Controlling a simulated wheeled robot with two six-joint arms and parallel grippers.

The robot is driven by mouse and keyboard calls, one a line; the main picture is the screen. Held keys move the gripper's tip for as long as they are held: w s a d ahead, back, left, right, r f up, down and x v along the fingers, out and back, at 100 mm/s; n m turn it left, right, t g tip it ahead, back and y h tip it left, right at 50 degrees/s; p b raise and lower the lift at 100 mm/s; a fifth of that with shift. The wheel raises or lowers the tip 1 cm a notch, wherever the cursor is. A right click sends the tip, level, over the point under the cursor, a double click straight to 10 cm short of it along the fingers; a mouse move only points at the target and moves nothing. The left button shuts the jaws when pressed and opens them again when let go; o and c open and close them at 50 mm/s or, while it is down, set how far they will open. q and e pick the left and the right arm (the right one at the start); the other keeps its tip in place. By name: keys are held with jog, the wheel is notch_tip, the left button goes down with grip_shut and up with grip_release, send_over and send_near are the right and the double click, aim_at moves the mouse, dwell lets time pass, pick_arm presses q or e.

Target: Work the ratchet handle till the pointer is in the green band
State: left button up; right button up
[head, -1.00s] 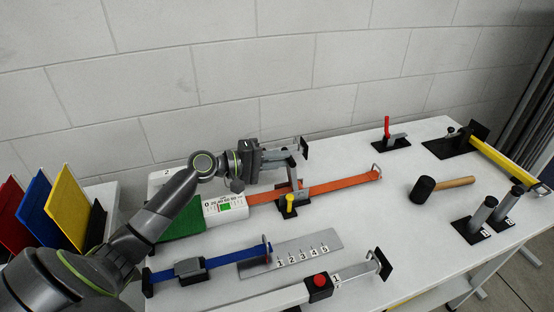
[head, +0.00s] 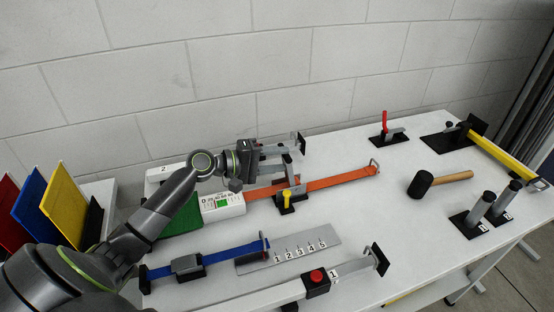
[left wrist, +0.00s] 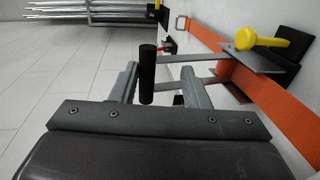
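The orange strap (head: 340,180) runs across the table to the ratchet (head: 292,197), which has a yellow knob (head: 287,196). The white gauge box (head: 236,209) has a number scale and a green band (head: 222,204); the pointer is too small to read. My left gripper (head: 277,155) is over the ratchet handle, which it partly hides. In the left wrist view, the handle's black grip (left wrist: 147,75) is between the open fingers (left wrist: 160,88), nearer the left finger, with a gap to the right one. My right gripper is out of view.
A blue strap (head: 225,256) and a numbered metal plate (head: 310,253) lie in front. A bar with a red button (head: 316,276) is at the front edge.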

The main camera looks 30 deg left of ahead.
pick_arm(q)
jog(key=shift+a+f, duration=0.15)
jog(key=p+v, duration=0.6)
jog(key=v, duration=1.1)
jog(key=shift+s, duration=0.25)
dwell(0.3)
